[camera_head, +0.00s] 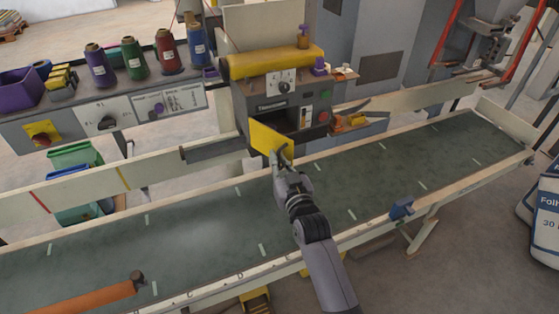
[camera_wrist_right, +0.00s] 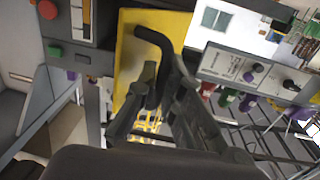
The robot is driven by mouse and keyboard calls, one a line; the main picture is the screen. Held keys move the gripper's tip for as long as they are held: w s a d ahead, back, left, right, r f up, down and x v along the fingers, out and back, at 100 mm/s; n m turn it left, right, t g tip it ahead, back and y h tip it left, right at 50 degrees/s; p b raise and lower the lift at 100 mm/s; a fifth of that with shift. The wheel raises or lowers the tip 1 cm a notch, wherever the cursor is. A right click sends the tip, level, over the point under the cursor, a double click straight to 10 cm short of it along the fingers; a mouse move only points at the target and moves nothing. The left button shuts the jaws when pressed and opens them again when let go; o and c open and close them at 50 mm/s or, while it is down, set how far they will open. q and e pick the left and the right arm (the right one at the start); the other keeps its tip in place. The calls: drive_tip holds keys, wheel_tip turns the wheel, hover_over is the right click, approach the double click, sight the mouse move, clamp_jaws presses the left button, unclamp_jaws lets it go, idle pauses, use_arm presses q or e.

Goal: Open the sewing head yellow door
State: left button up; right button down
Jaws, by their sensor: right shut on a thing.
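The sewing head (camera_head: 275,88) is a grey box with a yellow top, standing behind the green conveyor belt. Its yellow door (camera_head: 266,137) is swung out at an angle on the front, and a dark opening (camera_head: 292,122) shows behind it. My right gripper (camera_head: 282,158) is at the door's free edge. In the right wrist view, the yellow door (camera_wrist_right: 130,62) carries a black bar handle (camera_wrist_right: 152,38). My right gripper (camera_wrist_right: 165,88) is shut on this handle; the exact contact is partly hidden by its fingers. My left gripper is not in view.
The belt (camera_head: 190,240) runs under my right arm. Thread spools (camera_head: 134,60) and a control panel (camera_head: 110,118) stand at the left. A red button (camera_head: 323,117) is on the sewing head. A blue clamp-like part (camera_head: 401,209) is on the front rail.

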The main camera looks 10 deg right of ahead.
drive_tip(key=c, duration=2.1)
unclamp_jaws()
drive_tip(key=shift+r, duration=0.1)
drive_tip(key=shift+o, duration=0.5)
drive_tip(key=shift+w, duration=0.1)
drive_tip(key=s+d, duration=0.1)
drive_tip(key=s, duration=1.1)
drive_tip(key=shift+d, duration=0.4)
drive_tip(key=shift+c, duration=0.4)
